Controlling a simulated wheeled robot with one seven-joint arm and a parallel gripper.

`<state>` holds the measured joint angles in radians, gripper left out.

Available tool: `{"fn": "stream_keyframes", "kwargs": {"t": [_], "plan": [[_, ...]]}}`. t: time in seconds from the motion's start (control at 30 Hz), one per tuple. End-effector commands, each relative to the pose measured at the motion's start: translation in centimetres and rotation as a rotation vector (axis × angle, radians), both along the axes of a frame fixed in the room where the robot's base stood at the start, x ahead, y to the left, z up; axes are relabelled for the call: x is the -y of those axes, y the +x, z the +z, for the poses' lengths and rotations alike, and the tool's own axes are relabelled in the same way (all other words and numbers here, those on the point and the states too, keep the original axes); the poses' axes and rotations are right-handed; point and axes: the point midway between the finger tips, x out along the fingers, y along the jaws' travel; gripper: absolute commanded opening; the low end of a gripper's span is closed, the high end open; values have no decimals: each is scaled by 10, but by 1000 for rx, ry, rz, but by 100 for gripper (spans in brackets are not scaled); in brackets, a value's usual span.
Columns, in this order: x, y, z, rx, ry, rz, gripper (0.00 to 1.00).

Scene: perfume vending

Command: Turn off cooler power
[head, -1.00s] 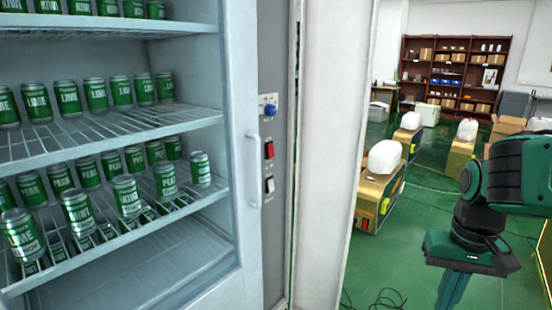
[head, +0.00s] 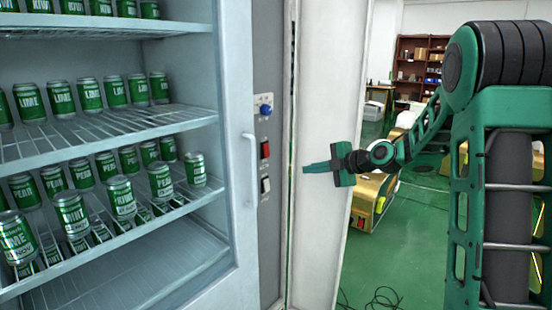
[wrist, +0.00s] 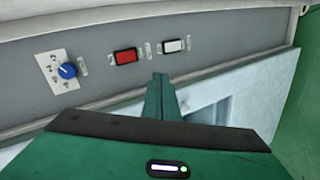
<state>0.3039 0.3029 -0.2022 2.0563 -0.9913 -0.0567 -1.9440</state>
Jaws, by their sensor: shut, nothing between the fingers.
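The cooler (head: 232,230) stands at the left, with a grey control strip (head: 268,215) along its right side. The strip carries a blue knob (head: 265,109), a red rocker switch (head: 265,149) below it and a white rocker switch (head: 265,185) lowest. In the wrist view the blue knob (wrist: 67,70), red switch (wrist: 126,56) and white switch (wrist: 174,45) lie in a row beyond my fingers. My gripper (head: 305,169) is shut and empty, pointing left at the strip, apart from the switches. In the wrist view its fingertips (wrist: 160,76) appear just below the gap between red and white switches.
A vertical handle (head: 252,190) sticks out beside the strip. A white panel (head: 326,230) stands to its right. Green cans (head: 118,196) fill the cooler shelves. Cables (head: 380,298) lie on the green floor, with a gold box-like unit (head: 372,205) behind my arm.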

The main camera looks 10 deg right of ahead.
Motion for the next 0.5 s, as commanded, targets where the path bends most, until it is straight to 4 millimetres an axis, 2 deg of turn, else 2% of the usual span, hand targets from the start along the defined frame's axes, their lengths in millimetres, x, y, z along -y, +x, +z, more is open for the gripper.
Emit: {"fn": "stream_keyframes", "kwargs": {"t": [0.03, 0.1, 0.2, 0.5], "plan": [[-1, 13, 2, 76, -17, 35, 0], [-3, 26, 9, 178, -41, 73, 0], [-5, 38, 17, 282, -66, 104, 0], [-4, 44, 23, 356, -86, 118, 0]]}}
